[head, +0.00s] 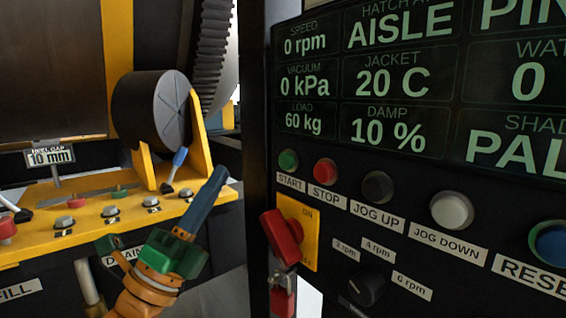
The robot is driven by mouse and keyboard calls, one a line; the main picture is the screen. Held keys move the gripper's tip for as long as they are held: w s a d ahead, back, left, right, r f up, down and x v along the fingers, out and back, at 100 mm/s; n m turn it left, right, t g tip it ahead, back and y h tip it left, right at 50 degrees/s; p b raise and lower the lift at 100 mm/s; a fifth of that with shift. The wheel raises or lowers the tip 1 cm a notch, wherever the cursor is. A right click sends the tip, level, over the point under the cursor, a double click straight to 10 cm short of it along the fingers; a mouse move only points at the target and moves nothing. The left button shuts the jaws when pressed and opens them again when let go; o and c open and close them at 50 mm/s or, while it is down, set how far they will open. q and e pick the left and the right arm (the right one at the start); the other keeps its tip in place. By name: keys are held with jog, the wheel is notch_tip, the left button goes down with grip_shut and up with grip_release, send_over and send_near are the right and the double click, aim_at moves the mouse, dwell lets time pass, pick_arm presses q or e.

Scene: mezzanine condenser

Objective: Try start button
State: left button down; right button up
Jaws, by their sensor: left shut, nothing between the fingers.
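The green start button (288,160) is on the black control panel, above a white START label (291,182). My left gripper (217,173), with dark blue fingers and a green and orange wrist, points up and to the right, left of the panel. Its fingers are shut and empty. The tip appears left of the start button and slightly lower, with a clear gap between them in the picture. My right gripper is not in view.
A red stop button (325,171) sits just right of start. Below is a red rotary switch handle (281,237) on a yellow plate. A screen (420,90) is above, reading 0 rpm. A roller (150,110) on a yellow base stands at left.

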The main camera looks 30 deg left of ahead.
aim_at(283, 153)
pick_arm(q)
jog(key=shift+w, duration=0.1)
jog(key=w+d+p, duration=0.2)
jog(key=w+d, duration=0.1)
jog(key=w, duration=0.5)
jog(key=shift+d+p, duration=0.2)
jog(key=shift+p, duration=0.15)
jog(key=shift+w, duration=0.1)
dwell(1.6)
jog(key=shift+w+d, duration=0.15)
jog(key=shift+w, duration=0.15)
jog(key=shift+w+d, duration=0.15)
jog(key=shift+w, duration=0.25)
dwell(0.7)
dwell(0.3)
jog(key=shift+s+a, duration=0.3)
jog(key=shift+s, duration=0.45)
